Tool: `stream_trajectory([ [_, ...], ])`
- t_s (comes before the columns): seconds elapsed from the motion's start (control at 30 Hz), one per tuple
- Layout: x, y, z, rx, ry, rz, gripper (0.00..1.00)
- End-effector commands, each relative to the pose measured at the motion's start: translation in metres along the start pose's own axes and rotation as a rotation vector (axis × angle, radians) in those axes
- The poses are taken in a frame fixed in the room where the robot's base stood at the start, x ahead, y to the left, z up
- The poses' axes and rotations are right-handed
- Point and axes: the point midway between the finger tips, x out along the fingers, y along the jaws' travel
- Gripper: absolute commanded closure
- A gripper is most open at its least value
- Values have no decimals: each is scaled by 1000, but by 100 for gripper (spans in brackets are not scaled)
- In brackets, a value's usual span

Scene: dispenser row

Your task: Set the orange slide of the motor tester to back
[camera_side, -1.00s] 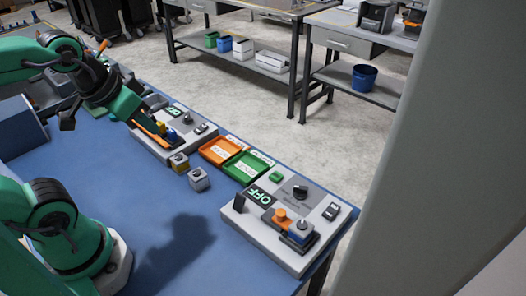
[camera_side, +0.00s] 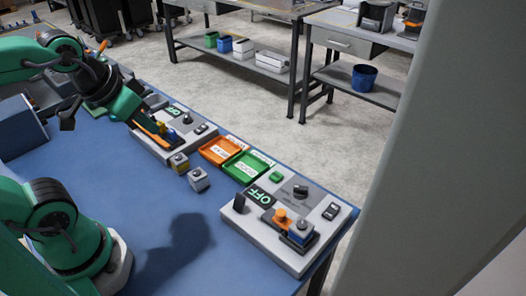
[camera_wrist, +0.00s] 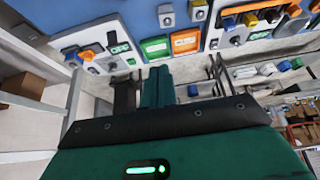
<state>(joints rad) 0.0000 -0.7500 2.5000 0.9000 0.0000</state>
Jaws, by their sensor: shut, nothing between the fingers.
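Two grey testers stand on the blue table; I cannot read which is the motor tester. The near tester (camera_side: 265,236) has an OFF display, a dark knob and an orange slide (camera_side: 280,215) with an upright post, beside a blue-and-white block (camera_side: 301,231). It shows at the left of the wrist view (camera_wrist: 92,67). The far tester (camera_side: 188,147) also shows OFF and has an orange part (camera_side: 148,127) partly hidden by my arm. My gripper (camera_side: 132,108) hangs by the far tester, away from the near one. It is shut and empty, with fingers in the wrist view (camera_wrist: 157,75).
An orange tray (camera_side: 207,154) and a green tray (camera_side: 233,166) lie between the testers. Two small blocks with knobs, one yellowish (camera_side: 180,168) and one grey (camera_side: 198,182), stand in front. A dark upright plate (camera_side: 239,203) rises on the near tester.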

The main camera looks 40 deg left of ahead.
Motion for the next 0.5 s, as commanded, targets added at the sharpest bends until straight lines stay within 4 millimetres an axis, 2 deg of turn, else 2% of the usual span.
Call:
stream_trajectory([
  [0.2, 0, 0, 0, 0, 0, 0, 100],
  [0.37, 0, 1, -1, -1, -3, 2, 71],
  [0.5, 2, 5, -6, -6, -18, 9, 70],
])
